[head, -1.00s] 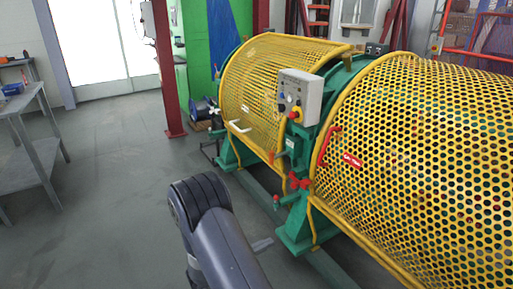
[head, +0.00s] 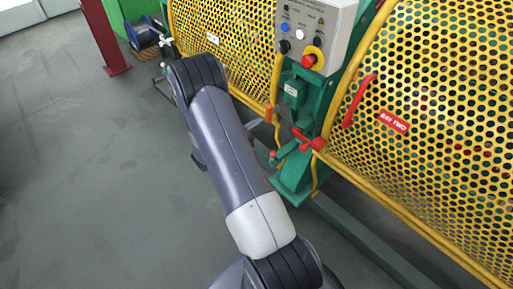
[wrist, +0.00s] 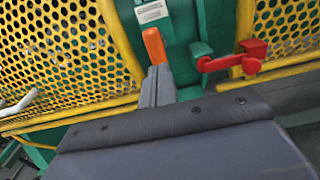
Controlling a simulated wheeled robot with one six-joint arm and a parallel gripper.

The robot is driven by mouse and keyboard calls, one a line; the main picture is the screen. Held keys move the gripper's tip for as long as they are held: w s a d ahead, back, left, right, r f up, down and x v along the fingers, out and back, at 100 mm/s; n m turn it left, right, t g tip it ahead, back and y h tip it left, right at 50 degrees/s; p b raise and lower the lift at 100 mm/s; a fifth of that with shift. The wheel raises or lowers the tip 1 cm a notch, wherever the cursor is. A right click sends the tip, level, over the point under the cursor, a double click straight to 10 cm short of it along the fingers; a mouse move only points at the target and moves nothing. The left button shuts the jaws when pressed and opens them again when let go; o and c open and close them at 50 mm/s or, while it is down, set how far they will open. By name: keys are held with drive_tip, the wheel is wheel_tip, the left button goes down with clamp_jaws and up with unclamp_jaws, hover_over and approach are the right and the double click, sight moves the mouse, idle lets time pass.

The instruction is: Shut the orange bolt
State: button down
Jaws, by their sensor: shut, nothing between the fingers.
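The orange bolt (head: 268,113) shows as a small upright orange handle on the green frame between the two yellow mesh guards. In the wrist view the orange bolt (wrist: 154,46) stands straight up just beyond my fingertips, its lower end hidden by them. My gripper (wrist: 158,72) is shut, with its grey fingers together and nothing between them. The fingertips overlap the bolt's lower end in the picture; I cannot tell whether they touch it.
A red latch (head: 308,141) sits to the right of the bolt; the red latch also shows in the wrist view (wrist: 240,57). A grey control box (head: 316,32) juts out above. The right yellow guard (head: 440,110) has a red handle (head: 358,100). Grey floor (head: 80,190) is clear at left.

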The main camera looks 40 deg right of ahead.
sight(266, 115)
drive_tip(key=shift+w+d, duration=0.3)
drive_tip(key=shift+d, duration=0.75)
drive_tip(key=d+b, duration=0.1)
drive_tip(key=d, duration=0.1)
drive_tip(key=d+b, duration=0.1)
drive_tip(key=d, duration=0.2)
drive_tip(key=shift+w+d, duration=0.2)
drive_tip(key=shift+d, duration=0.1)
drive_tip(key=shift+r, duration=0.15)
drive_tip(key=shift+a, duration=0.1)
drive_tip(key=shift+a, duration=0.25)
drive_tip(key=s+a, duration=0.1)
drive_tip(key=a, duration=1.2)
drive_tip(key=shift+a+b, duration=0.3)
drive_tip(key=shift+a, duration=0.05)
